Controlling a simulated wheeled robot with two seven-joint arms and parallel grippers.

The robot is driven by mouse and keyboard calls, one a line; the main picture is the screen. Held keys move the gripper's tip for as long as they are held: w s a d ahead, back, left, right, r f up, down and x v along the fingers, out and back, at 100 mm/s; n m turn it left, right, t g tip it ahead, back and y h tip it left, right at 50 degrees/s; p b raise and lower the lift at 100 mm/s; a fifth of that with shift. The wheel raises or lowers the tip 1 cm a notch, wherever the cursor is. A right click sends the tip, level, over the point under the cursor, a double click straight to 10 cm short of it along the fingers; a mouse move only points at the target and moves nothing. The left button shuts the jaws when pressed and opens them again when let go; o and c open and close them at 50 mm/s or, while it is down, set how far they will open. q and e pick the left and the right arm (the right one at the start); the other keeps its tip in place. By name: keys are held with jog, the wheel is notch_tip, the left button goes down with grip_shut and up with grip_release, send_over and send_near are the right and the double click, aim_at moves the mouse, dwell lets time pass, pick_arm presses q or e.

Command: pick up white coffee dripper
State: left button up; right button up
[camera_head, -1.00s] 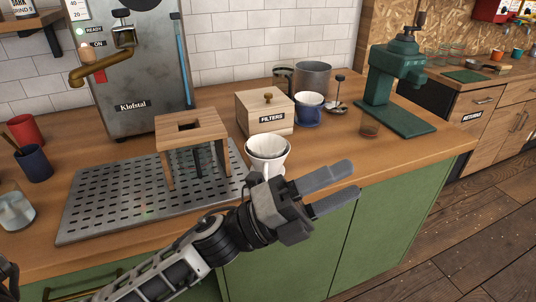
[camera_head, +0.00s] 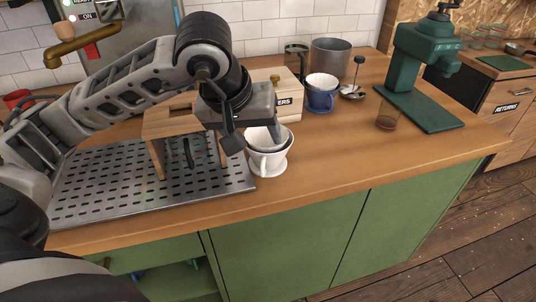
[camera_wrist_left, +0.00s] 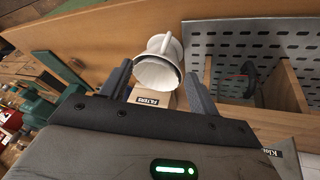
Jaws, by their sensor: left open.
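The white coffee dripper (camera_head: 267,164) stands upright on the counter beside the right edge of the metal drip tray. It has a side handle and a flared foot. My left gripper (camera_head: 255,138) is open and points down at it from above, with fingers on either side of its rim in the picture. In the left wrist view, the dripper (camera_wrist_left: 158,68) shows between the open fingers (camera_wrist_left: 160,82), handle toward the top. I cannot tell whether a finger touches it. Part of its rim is hidden behind a finger. My right gripper is not in view.
The wooden stand (camera_head: 158,150) on the perforated tray (camera_head: 110,185) is close on the left. The filters box (camera_head: 289,92) is just behind. A blue mug (camera_head: 321,98), metal pot (camera_head: 331,60), small glass (camera_head: 387,119) and green grinder (camera_head: 420,75) stand right. The front right counter is clear.

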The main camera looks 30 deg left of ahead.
aim_at(263, 158)
pick_arm(q)
jog(key=shift+s+a+p+x, duration=0.1)
jog(key=shift+p+x, duration=0.2)
jog(key=shift+x, duration=2.15)
jog(key=shift+s+a+p+x, duration=0.1)
jog(key=shift+p+x, duration=0.2)
jog(key=shift+x, duration=2.1)
grip_shut()
